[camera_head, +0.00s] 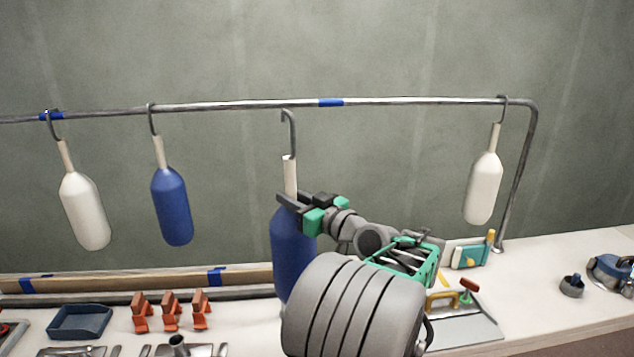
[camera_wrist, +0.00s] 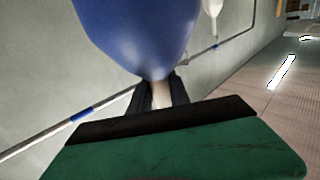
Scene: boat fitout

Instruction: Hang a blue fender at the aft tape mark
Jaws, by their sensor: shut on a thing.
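My gripper (camera_head: 294,203) is shut on the pale neck of a blue fender (camera_head: 290,245), which hangs upright below it. The grey hook above this fender stands just below and in front of the rail (camera_head: 222,106); I cannot tell whether it touches. In the wrist view the blue fender (camera_wrist: 140,35) fills the top, its neck between the fingers (camera_wrist: 160,95). A blue tape mark (camera_head: 331,102) on the rail is right of the held hook. Another tape mark (camera_head: 51,116) is at the far left, by a white fender's hook. Which is aft I cannot tell.
A white fender (camera_head: 85,210) and a blue fender (camera_head: 171,205) hang at left; another white fender (camera_head: 484,188) hangs near the rail's right bend. The bench below holds a blue tray (camera_head: 80,322), orange clamps (camera_head: 171,312) and tools. The rail is free around the middle tape.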

